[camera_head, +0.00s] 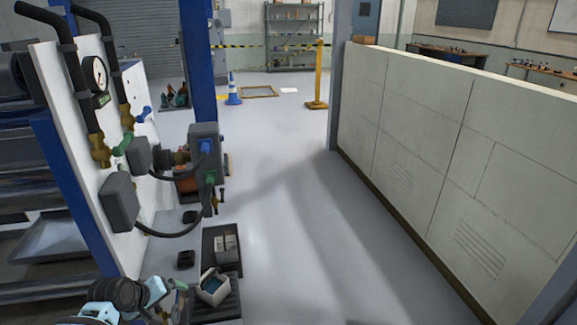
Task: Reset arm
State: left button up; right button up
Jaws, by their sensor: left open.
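My left gripper (172,302) shows at the bottom left edge, with my light blue and black arm behind it. It is open, and I see nothing held between its fingers. The lower part of my left arm is cut off by the frame. My right gripper is not in view.
A white panel (85,130) with a gauge (96,75), pipes and cables stands at left. A dark tray (221,252) lies below it. A long pale partition (450,150) runs along the right. The grey floor (290,230) between is clear.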

pick_arm(q)
jog(key=w+a+r+m+t+y, duration=0.4)
jog(key=w+a+r+m+t, duration=0.1)
jog(key=w+r+m+t, duration=0.45)
jog(key=s+d+f+g+h, duration=0.1)
jog(key=s+d+f+g, duration=0.1)
jog(key=s+d+f, duration=0.75)
jog(key=s+d+f+g+h, duration=0.2)
jog(key=s+f, duration=0.4)
jog(key=s, duration=0.8)
jog(key=s+d+f+g, duration=0.1)
jog(key=s+d, duration=0.2)
jog(key=s, duration=0.8)
jog(key=s+d+f+g+h, duration=0.1)
jog(key=s+d, duration=0.3)
jog(key=s, duration=0.8)
jog(key=shift+f+g, duration=0.45)
jog(key=shift+f, duration=0.05)
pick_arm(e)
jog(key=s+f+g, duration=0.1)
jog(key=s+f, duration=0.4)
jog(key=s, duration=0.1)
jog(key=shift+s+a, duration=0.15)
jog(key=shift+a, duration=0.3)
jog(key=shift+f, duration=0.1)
